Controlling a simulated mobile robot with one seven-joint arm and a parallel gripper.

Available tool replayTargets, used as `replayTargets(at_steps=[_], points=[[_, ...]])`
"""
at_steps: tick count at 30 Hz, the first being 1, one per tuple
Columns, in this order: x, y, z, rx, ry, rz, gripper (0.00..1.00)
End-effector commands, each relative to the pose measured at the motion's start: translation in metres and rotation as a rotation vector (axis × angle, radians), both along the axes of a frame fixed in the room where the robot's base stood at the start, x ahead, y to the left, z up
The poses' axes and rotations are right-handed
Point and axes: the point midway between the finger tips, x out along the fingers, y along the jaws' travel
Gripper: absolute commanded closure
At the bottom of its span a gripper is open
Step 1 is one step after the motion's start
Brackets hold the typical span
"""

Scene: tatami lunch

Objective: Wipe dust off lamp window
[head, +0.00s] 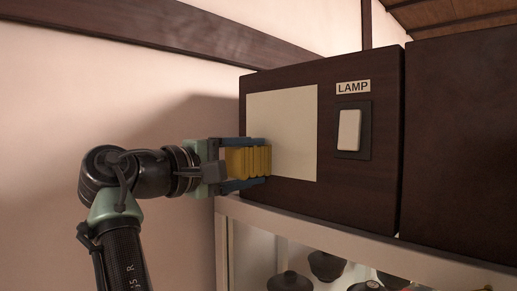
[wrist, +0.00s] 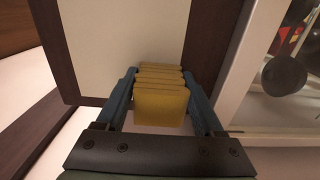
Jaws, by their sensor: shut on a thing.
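The lamp window (head: 291,120) is a pale cream panel set in a dark wooden box. No separate dust patches can be made out on it. My gripper (head: 262,162) is shut on a yellow ribbed block (head: 247,161), which looks like a wiping pad. The pad is at the lower left part of the window. Whether it touches the surface I cannot tell. In the wrist view the pad (wrist: 160,105) sits between the two blue fingers, with the window (wrist: 140,35) beyond it.
Right of the window are a LAMP label (head: 353,87) and a white rocker switch (head: 349,130) on a dark plate. Below is a pale-framed cabinet (head: 300,233) with dark lidded bowls (head: 290,281). Another dark box (head: 460,140) stands at the right. A dark beam (head: 150,40) crosses the wall.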

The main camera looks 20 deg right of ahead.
Motion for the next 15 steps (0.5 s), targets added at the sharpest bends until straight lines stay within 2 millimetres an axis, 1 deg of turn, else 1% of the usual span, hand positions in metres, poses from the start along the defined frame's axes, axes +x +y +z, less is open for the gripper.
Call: replayTargets(at_steps=[3,11,15], points=[[0.0037,0.0002,0.0002,-0.001,0.002,0.000,0.75],[0.0037,0.0000,-0.0015,0.001,0.001,-0.001,0.75],[0.0015,0.0066,-0.0022,0.001,0.000,0.000,0.75]])
